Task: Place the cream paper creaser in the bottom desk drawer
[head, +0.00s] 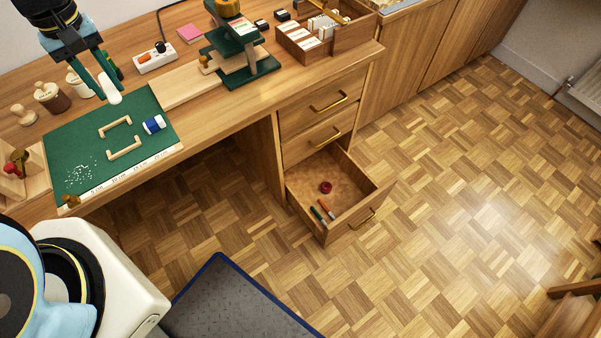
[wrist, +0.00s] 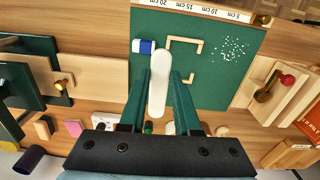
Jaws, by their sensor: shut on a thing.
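My gripper (head: 108,90) is above the far edge of the green cutting mat on the desk. It is shut on the cream paper creaser (head: 114,98), a pale rounded bar. In the wrist view the creaser (wrist: 159,82) stands out between the two green fingers (wrist: 161,95), with the mat below it. The bottom desk drawer (head: 352,208) is pulled open at the right end of the desk. Inside it lie a small dark red ring (head: 326,187) and two pen-like items, one orange (head: 328,211) and one dark green (head: 317,215).
The mat (head: 75,155) holds two wooden corner pieces (head: 124,149), a blue and white block (head: 154,124) and white specks. A green press (head: 240,55) and a wooden tray of cards (head: 318,40) stand toward the right. The two upper drawers (head: 325,100) are closed. Parquet floor around the open drawer is clear.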

